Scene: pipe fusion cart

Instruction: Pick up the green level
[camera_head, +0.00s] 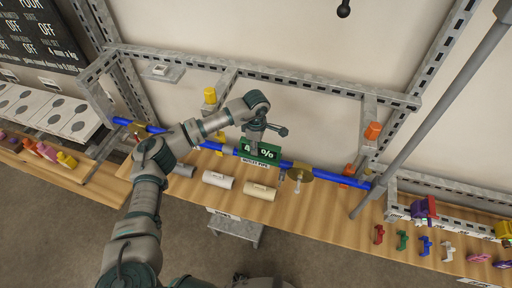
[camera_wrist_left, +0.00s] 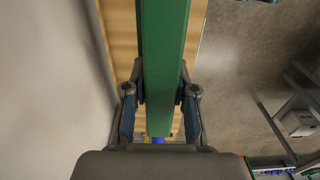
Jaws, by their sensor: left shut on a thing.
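The green level (camera_head: 262,152) is a green bar with white characters on its face. It is in the middle of the camera_head view, at the blue pipe (camera_head: 327,178) above the wooden table. My left gripper (camera_head: 256,143) comes down on it from above. In the left wrist view the green level (camera_wrist_left: 162,40) runs lengthwise between the two fingers of my left gripper (camera_wrist_left: 161,88), which are shut on its sides. I cannot tell whether the level still touches the pipe. My right gripper is not in view.
Two pale pipe pieces, one white (camera_head: 217,180) and one cream (camera_head: 259,191), lie on the wooden table (camera_head: 310,212) in front. A tan disc (camera_head: 299,174) sits on the pipe to the right. A perforated metal frame (camera_head: 300,87) stands behind. Small coloured parts lie at the right.

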